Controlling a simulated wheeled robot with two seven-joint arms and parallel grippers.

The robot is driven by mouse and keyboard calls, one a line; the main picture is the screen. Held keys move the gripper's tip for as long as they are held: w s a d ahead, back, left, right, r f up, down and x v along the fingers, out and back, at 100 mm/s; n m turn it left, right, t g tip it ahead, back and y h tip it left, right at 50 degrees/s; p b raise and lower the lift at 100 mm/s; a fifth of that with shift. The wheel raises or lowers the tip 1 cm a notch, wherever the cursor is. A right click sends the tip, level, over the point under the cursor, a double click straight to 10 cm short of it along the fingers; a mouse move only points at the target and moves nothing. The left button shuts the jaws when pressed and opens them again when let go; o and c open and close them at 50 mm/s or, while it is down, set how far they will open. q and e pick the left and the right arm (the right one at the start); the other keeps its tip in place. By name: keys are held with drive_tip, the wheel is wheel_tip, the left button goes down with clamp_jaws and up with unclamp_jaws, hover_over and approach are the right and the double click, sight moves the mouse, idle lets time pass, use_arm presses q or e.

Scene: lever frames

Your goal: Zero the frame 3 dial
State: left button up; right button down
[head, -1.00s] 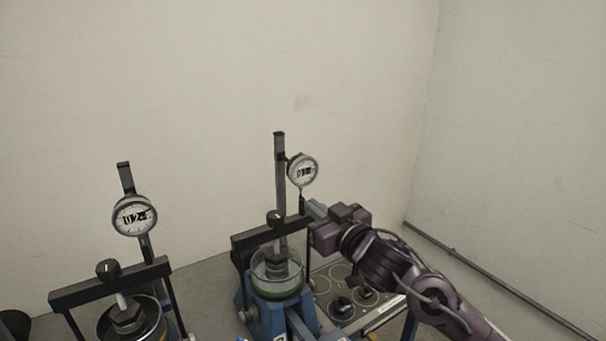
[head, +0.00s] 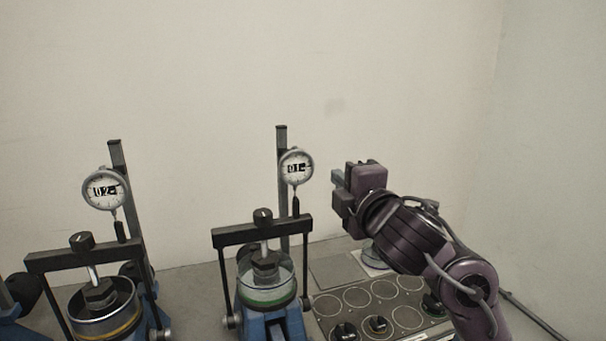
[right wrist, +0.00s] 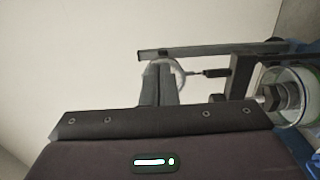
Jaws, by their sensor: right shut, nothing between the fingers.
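Two lever frames show in the head view, each with a round white dial on a dark post. In the right wrist view the shut fingers (right wrist: 157,88) hide much of a dial (right wrist: 180,72). My left gripper is out of view.
Below the right-hand dial stand a dark crossbar (head: 262,230) and a clear cup (head: 266,290) with a green ring. A panel with circles (head: 357,296) and several black knobbed pieces lies to the right. A pale wall stands behind; the space above the dials is free.

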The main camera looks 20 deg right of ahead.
sight(297, 168)
drive_tip(key=w+b, duration=0.2)
drive_tip(key=w, duration=0.4)
drive_tip(key=shift+w+a, duration=0.25)
drive_tip(key=shift+a, duration=0.05)
drive_tip(key=shift+a, duration=0.3)
idle(0.6)
drive_tip(key=shift+f, duration=0.15)
drive_tip(key=shift+s+d, duration=0.1)
drive_tip(key=shift+d, duration=0.1)
idle(0.4)
